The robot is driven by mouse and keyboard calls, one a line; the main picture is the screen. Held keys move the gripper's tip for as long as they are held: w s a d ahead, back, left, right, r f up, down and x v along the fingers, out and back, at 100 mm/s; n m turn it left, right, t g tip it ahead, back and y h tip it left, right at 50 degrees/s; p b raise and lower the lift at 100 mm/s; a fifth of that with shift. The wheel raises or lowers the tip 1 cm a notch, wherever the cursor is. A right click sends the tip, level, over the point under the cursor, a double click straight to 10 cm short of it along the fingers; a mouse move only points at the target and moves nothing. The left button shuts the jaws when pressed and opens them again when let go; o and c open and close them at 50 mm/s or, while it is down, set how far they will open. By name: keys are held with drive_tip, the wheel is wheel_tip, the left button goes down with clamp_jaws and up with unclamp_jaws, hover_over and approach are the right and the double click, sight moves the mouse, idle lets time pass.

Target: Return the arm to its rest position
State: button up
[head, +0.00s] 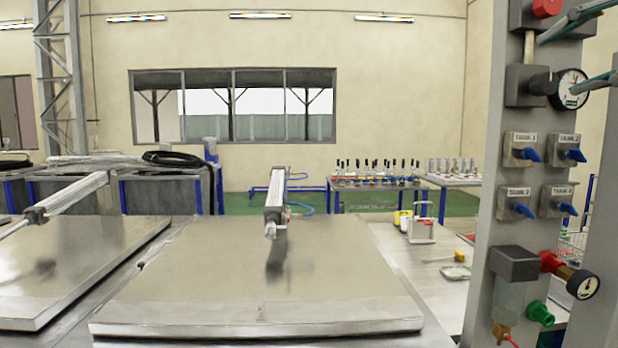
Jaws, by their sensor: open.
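My gripper and arm do not show in the head view, so their pose cannot be seen. A wide metal lid (200,285) lies flat and closed in front of me. A pneumatic cylinder (275,200) reaches down to it from behind, with a dark reflection on the lid below. A second closed lid (60,270) lies at the left, with its own slanted cylinder (70,195).
A grey valve panel (490,220) stands close at the right, with blue-handled tank valves (522,153), a gauge (569,88) and green hoses (580,18). A white container (420,230) stands on the bench beyond the lid. Tool tables (380,183) stand at the back.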

drive_tip(key=s+a+f+n+g+p, duration=0.1)
drive_tip(key=s+a+f+n+g, duration=0.2)
drive_tip(key=a+f, duration=0.5)
drive_tip(key=s+a+f+n+g+p, duration=0.1)
drive_tip(key=s+a+f+n+g, duration=0.25)
drive_tip(key=f, duration=0.85)
drive_tip(key=s+a+f+n+g+h, duration=0.1)
drive_tip(key=s+f+n+g, duration=0.1)
drive_tip(key=s+f, duration=0.3)
drive_tip(key=s+a+f+n+g+h+p, duration=0.1)
drive_tip(key=s+a+f+n+g, duration=0.1)
drive_tip(key=s+f, duration=0.4)
wheel_tip(320, 180, down, 4)
drive_tip(key=shift+s+a+f+n, duration=0.15)
drive_tip(key=shift+a+f+n, duration=0.1)
drive_tip(key=shift+n, duration=0.3)
